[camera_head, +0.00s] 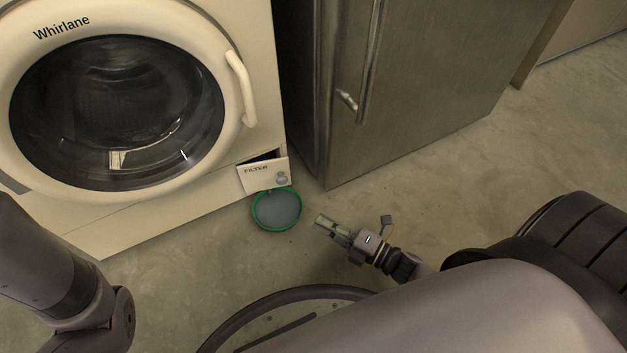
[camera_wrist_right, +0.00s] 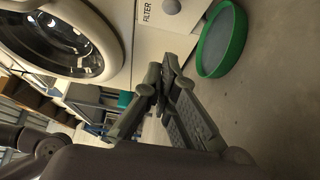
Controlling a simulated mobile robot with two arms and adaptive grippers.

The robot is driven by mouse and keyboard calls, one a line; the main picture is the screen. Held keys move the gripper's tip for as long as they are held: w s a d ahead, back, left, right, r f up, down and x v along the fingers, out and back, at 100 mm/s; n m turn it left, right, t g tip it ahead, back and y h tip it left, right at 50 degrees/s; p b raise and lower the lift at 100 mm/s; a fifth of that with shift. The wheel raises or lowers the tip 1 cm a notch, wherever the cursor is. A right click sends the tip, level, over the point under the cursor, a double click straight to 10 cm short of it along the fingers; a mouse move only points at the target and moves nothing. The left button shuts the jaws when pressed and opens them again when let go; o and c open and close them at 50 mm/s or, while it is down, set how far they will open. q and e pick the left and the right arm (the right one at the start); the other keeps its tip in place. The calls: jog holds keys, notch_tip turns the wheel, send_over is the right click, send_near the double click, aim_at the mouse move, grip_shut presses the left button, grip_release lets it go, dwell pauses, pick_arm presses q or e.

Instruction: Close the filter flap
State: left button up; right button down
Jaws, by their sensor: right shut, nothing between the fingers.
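The filter flap (camera_head: 260,178) is a cream panel lettered FILTER with a small round knob, low at the right corner of the washing machine. Its top edge leans out from the machine and a dark gap shows behind it, so it stands open. The flap also shows at the top of the right wrist view (camera_wrist_right: 163,14). My right gripper (camera_head: 320,220) is shut and empty, low over the floor, right of and nearer than the flap, apart from it. Its fingers also show in the right wrist view (camera_wrist_right: 165,75). My left gripper is out of view.
A green-rimmed round dish (camera_head: 277,226) lies on the floor just below the flap. The washing machine (camera_head: 180,215) has its round door shut. A grey metal cabinet (camera_head: 400,120) stands to its right. Floor between dish and right gripper is clear.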

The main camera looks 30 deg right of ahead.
jog(key=b+x, duration=0.4)
jog(key=x, duration=0.5)
jog(key=shift+w+a+f+b, duration=0.2)
jog(key=shift+w+a+b, duration=0.05)
jog(key=shift+b, duration=0.15)
jog(key=w+b, duration=0.1)
jog(key=w, duration=0.1)
jog(key=w+b, duration=0.1)
jog(key=w, duration=0.1)
jog(key=shift+d+r, duration=0.2)
jog(key=shift+d, duration=0.2)
jog(key=shift+d, duration=0.1)
